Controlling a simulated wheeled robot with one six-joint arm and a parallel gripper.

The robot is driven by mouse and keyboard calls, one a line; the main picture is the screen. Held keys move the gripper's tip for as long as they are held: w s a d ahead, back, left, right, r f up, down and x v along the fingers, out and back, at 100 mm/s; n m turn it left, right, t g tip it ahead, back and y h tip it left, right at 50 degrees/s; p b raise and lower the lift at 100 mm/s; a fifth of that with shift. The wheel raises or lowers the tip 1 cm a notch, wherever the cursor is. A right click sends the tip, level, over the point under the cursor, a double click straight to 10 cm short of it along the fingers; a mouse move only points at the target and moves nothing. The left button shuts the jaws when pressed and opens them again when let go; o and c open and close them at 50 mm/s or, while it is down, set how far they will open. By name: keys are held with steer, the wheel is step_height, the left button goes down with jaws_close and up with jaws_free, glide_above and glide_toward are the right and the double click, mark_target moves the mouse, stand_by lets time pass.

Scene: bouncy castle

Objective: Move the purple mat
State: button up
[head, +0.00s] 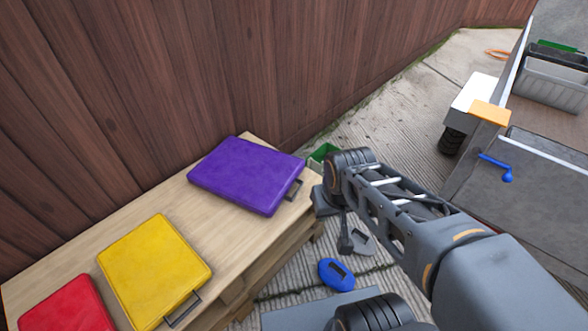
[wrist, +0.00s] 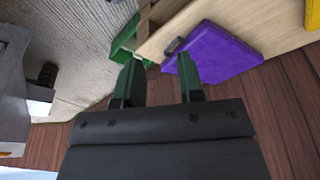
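The purple mat (head: 246,175) lies flat at the far end of a wooden pallet table, against the fence. A dark handle (head: 295,190) sticks out from its right side. In the wrist view the purple mat (wrist: 222,52) is beyond the right fingertip, with its handle (wrist: 176,45) just past the tips. My gripper (wrist: 157,75) is open, with a clear gap between its two green-tipped fingers and nothing between them. In the head view my arm reaches to the right of the mat, and its fingers are hidden behind the wrist.
A yellow mat (head: 154,269) and a red mat (head: 68,308) lie on the pallet table (head: 75,245) nearer to me. A blue object (head: 336,274) is on the paved ground. A green crate (head: 322,154) stands beyond the table end. A cart (head: 535,165) is at right.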

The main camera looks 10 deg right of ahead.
steer(key=w+m, duration=0.2)
steer(key=w, duration=0.8)
steer(key=m+g+p, duration=0.1)
steer(key=m+g, duration=0.2)
steer(key=m, duration=0.3)
glide_above(295, 194)
step_height(295, 194, down, 16)
steer(key=f, duration=0.1)
steer(key=shift+w+d+r, duration=0.1)
steer(key=shift+w+r, duration=0.15)
steer(key=shift+w, duration=0.1)
step_height(295, 194, down, 14)
steer(key=b, duration=0.3)
steer(key=shift+r+b, duration=0.15)
steer(key=shift+b, duration=0.15)
steer(key=shift+c, duration=0.2)
jaws_close()
